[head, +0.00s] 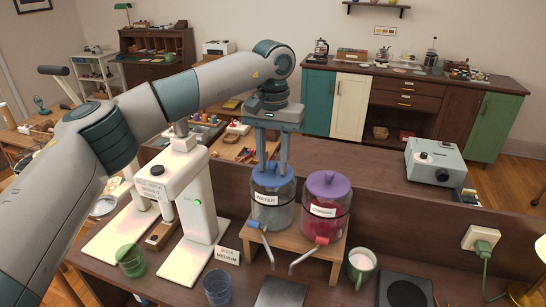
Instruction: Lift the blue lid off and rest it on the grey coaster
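The blue lid (272,180) sits on the left glass jar (271,213), which has a white label. My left gripper (272,168) points straight down at the lid from above. Its two fingers stand apart at the top of the lid, one on each side of its middle. The fingertips hide the lid's knob, so I cannot tell whether they grip it. A flat dark grey square (280,293), seemingly the grey coaster, lies bare on the counter in front of the jars, cut by the lower edge. My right gripper is not in view.
A second jar with red contents and a purple lid (327,186) stands close on the right, on the same wooden stand (296,243). Both jars have spouts in front. A green mug (361,265), a blue glass (217,287) and a white machine (198,210) stand nearby.

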